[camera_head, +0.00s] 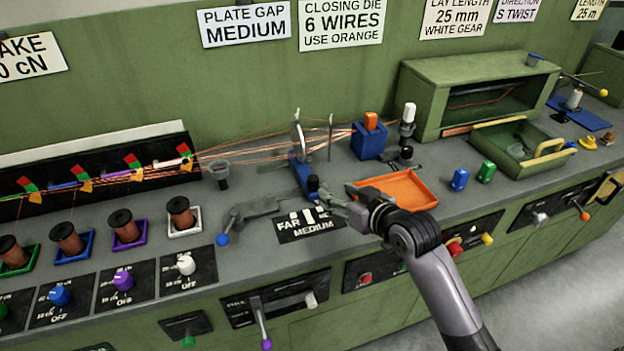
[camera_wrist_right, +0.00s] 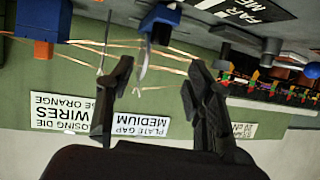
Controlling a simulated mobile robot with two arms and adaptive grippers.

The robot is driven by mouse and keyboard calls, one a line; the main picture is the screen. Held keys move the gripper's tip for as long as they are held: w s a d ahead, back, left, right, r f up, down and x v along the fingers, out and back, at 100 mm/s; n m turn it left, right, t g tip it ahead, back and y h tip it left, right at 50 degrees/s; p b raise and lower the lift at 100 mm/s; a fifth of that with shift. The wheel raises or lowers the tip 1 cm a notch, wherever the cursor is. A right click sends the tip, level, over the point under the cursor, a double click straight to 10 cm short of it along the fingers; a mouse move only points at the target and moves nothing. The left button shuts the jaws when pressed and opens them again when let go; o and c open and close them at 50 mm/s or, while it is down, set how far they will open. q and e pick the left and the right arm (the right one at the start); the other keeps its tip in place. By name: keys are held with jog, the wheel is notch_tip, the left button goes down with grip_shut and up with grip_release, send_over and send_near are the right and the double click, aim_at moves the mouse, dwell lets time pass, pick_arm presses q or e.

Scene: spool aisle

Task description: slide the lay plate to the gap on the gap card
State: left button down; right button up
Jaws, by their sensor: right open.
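The lay plate (camera_head: 298,136) is a thin, pale upright plate with copper wires running through it. It stands on a blue slide block (camera_head: 302,174) with a dark knob at its front end. The gap card (camera_head: 245,23) on the wall reads "PLATE GAP MEDIUM". A black scale (camera_head: 312,226) on the bench shows "FAR" and "MEDIUM"; my right gripper partly covers it. My right gripper (camera_head: 326,197) is open beside the knob; contact cannot be told. In the right wrist view, the open fingers (camera_wrist_right: 158,88) frame the plate and blue block, upside down. My left gripper is not in view.
An orange tray (camera_head: 408,188) lies right of the gripper. A blue die block (camera_head: 369,142) with an orange insert stands behind it. A grey lever (camera_head: 250,212) with a blue knob lies to the left. Copper wires cross behind the gripper.

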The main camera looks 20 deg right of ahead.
aim_at(317, 182)
jog(key=x, duration=1.3)
jog(key=shift+w+f, duration=0.15)
jog(key=shift+w, duration=0.05)
jog(key=shift+c, duration=0.3)
grip_shut()
